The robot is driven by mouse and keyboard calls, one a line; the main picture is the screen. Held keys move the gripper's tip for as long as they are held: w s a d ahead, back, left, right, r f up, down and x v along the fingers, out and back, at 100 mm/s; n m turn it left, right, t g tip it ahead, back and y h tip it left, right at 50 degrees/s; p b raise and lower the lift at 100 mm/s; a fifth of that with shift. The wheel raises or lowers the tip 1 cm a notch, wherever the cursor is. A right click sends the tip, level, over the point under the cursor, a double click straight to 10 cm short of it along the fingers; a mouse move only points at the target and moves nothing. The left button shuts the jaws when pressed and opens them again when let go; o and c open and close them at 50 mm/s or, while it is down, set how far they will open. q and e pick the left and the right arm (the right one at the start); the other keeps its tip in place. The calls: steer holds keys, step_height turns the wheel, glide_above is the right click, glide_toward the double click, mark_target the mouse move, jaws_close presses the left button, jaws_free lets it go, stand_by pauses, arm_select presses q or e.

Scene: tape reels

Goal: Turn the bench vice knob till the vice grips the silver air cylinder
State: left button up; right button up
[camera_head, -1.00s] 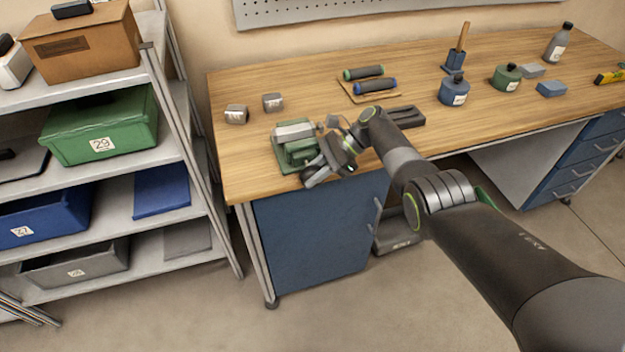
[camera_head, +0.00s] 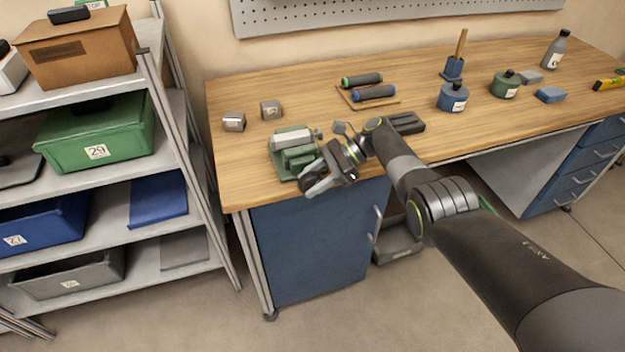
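The green bench vice (camera_head: 298,158) sits on the wooden bench near its front left edge. A silver cylinder-shaped piece, seemingly the air cylinder (camera_head: 291,138), lies along the top of the vice with a small round end at its right. I cannot tell whether the jaws touch it. My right gripper (camera_head: 309,182) is at the vice's front right side, over the bench's front edge. Its fingers point left toward the vice. The vice knob cannot be made out behind or between the fingers, and their gap is unclear. My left gripper is not in view.
Two small grey blocks (camera_head: 234,122) (camera_head: 271,110) stand behind and left of the vice. Two rollers (camera_head: 374,93) lie on a wooden board behind it. A dark tray (camera_head: 406,123) lies right of my gripper. Shelving (camera_head: 175,125) stands left of the bench.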

steer(key=shift+d, duration=0.1)
steer(key=b+v, duration=0.5)
steer(key=v, duration=1.2)
steer(key=shift+d+r, duration=0.1)
